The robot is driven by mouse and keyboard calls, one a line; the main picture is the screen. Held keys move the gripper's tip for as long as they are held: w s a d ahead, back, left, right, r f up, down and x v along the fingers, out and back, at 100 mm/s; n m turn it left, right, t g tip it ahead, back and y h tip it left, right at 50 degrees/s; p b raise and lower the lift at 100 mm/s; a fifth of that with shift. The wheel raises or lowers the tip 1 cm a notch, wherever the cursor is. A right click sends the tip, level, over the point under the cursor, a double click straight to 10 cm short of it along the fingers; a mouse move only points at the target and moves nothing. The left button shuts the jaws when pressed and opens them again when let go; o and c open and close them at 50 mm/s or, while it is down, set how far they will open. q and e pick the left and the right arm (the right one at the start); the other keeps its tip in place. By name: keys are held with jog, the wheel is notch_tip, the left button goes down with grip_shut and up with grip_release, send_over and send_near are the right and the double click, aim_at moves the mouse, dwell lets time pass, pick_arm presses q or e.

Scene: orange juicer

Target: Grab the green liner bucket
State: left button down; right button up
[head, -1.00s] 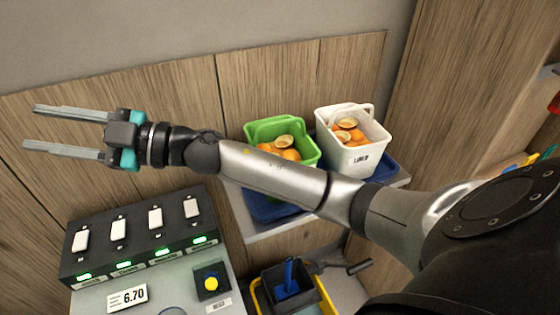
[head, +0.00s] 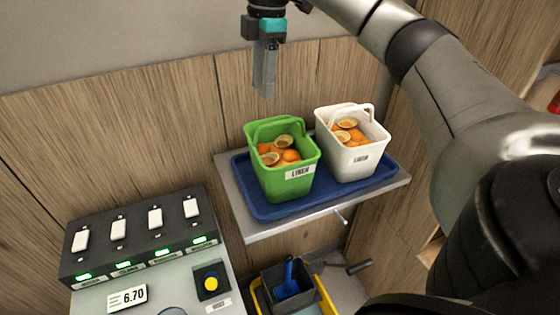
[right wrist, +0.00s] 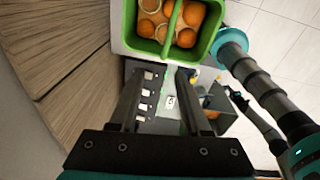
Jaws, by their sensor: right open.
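The green liner bucket (head: 284,180) stands upright on a blue tray (head: 250,205) on a wall shelf. It holds whole oranges and cut halves, and has a label on its front. My right gripper (head: 264,92) points down above the bucket's back left, apart from it. In the right wrist view the bucket (right wrist: 163,50) shows at the top, beyond the two spread fingers (right wrist: 160,75). The right gripper is open with nothing between its fingers. My left gripper is not in the head view.
A white bucket (head: 350,160) of oranges stands close to the right of the green one on the same tray. A black panel with white switches (head: 140,240) is at lower left. A yellow-edged bin (head: 262,300) is below the shelf.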

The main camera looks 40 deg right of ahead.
jog(key=shift+m+g+h, duration=0.4)
jog(key=shift+m+h, duration=0.1)
jog(key=shift+m, duration=0.3)
jog(key=d+f+b, duration=0.1)
jog(key=f, duration=0.1)
jog(key=s+d+f, duration=0.1)
jog(key=f, duration=0.2)
jog(key=d+f+b, duration=0.1)
jog(key=f, duration=0.2)
jog(key=shift+s+d+b, duration=0.15)
jog(key=shift+s+b, duration=0.2)
jog(key=shift+s, duration=0.05)
notch_tip(320, 180, down, 6)
jog(key=shift+w+r, duration=0.1)
jog(key=shift+c, duration=0.4)
grip_shut()
jog(key=shift+r, duration=0.1)
